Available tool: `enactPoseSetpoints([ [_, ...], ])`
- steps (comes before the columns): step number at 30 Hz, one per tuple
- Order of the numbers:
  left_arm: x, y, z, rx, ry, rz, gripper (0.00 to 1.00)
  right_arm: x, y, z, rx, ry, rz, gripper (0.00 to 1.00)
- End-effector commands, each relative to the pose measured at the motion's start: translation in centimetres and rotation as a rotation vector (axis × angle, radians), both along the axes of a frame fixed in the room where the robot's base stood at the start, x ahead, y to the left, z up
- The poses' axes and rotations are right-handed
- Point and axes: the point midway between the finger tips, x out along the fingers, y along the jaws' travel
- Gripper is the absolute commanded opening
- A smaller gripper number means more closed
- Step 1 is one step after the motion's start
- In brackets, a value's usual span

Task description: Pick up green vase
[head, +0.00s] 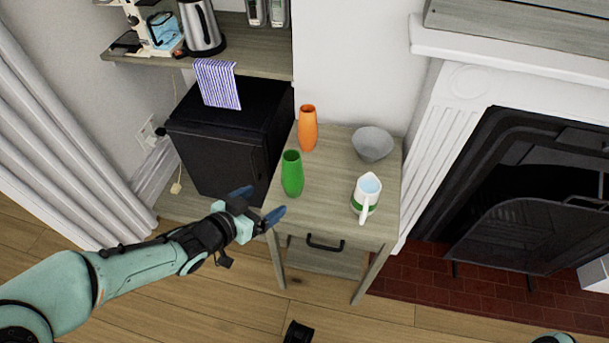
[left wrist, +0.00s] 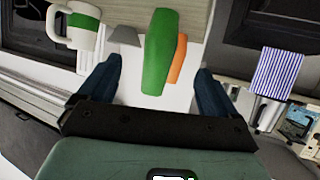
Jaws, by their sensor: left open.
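The green vase (head: 292,174) stands upright on the small wooden side table (head: 325,212), near its left edge. My left gripper (head: 262,203) is open and empty, just left of the table's front left corner, apart from the vase. In the left wrist view, the green vase (left wrist: 160,52) appears between and beyond the two spread blue fingers of the left gripper (left wrist: 160,85). My right gripper is not clearly seen in either view.
An orange vase (head: 307,128) stands just behind the green one. A grey bowl (head: 372,144) and a white-and-green pitcher (head: 366,196) stand on the table's right side. A black mini fridge (head: 222,148) is at left, a fireplace (head: 530,190) at right.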

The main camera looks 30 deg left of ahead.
Motion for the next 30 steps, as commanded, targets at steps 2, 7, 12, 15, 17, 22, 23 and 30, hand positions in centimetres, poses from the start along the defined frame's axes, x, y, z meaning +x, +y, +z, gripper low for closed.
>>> enactPoseSetpoints([
  [2,-0.2,0.2,0.7,0.017,-0.035,-0.006,0.92,0.3,-0.1,-0.7,-0.002,-0.006,-0.003,0.43],
  [7,1.2,-0.1,0.5,0.027,-0.051,-0.013,0.92,1.1,-0.5,-1.4,-0.013,-0.028,-0.011,0.43],
  [12,4.3,-0.5,-1.0,0.026,-0.051,-0.013,0.92,2.9,-1.5,-2.8,-0.037,-0.076,-0.031,0.43],
  [15,5.8,-0.8,-1.6,0.026,-0.05,-0.012,0.92,3.9,-2.0,-3.5,-0.051,-0.102,-0.043,0.43],
  [17,6.5,-0.8,-1.8,0.027,-0.051,-0.013,0.92,4.3,-2.2,-3.7,-0.056,-0.113,-0.046,0.43],
  [22,7.4,-1.0,-2.0,0.026,-0.052,-0.011,0.92,4.9,-2.5,-4.0,-0.064,-0.127,-0.053,0.43],
  [23,7.7,-1.0,-2.1,0.026,-0.052,-0.011,0.92,4.9,-2.6,-4.2,-0.065,-0.126,-0.054,0.43],
  [30,10.6,-1.5,-3.5,0.026,-0.05,-0.012,0.92,2.8,-3.2,-6.9,-0.069,-0.051,-0.059,0.43],
])
